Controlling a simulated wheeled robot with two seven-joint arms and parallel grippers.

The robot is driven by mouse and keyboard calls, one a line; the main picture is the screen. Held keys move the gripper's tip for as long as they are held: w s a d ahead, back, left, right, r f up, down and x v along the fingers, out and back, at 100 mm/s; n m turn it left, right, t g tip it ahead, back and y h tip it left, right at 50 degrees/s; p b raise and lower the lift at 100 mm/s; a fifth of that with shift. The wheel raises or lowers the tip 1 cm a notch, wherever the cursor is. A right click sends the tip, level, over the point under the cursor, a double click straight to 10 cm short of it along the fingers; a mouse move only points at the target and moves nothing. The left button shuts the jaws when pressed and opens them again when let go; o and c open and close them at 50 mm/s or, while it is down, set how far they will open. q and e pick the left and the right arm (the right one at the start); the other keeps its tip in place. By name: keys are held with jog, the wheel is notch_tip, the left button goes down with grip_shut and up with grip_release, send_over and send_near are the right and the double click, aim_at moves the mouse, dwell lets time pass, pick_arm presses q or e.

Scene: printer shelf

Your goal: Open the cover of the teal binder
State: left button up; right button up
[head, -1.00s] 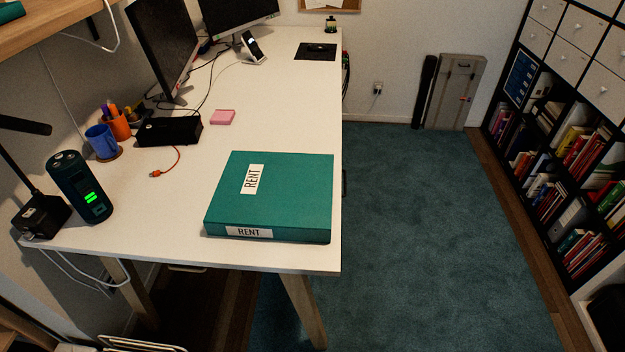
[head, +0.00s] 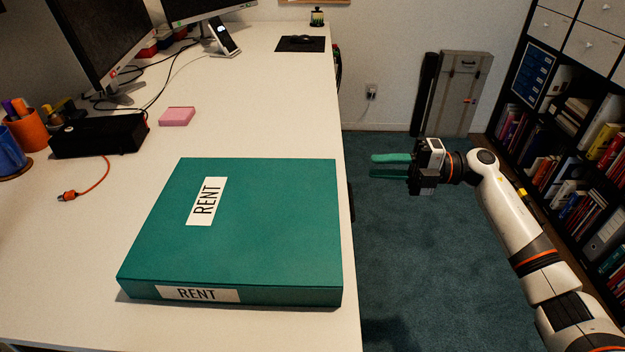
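The teal binder (head: 270,225) lies flat and closed on the white desk near its right edge. White RENT labels show on its cover and on its front side. My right gripper (head: 374,165) is over the carpet to the right of the desk, past the binder's far right corner and apart from it. Its two green fingers point left with a gap between them, and nothing is seen in it. My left gripper is not in view.
The white desk (head: 240,90) is mostly clear beyond the binder. A pink note pad (head: 177,116), a black box (head: 98,135) and an orange cable (head: 95,184) lie to the left. A bookshelf (head: 560,125) stands at the right.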

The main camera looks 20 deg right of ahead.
aim_at(326, 165)
jog(key=x, duration=1.1)
jog(key=shift+w+a+f, duration=0.1)
jog(key=shift+w+a, duration=0.05)
jog(key=shift+a, duration=0.15)
grip_shut()
dwell(0.9)
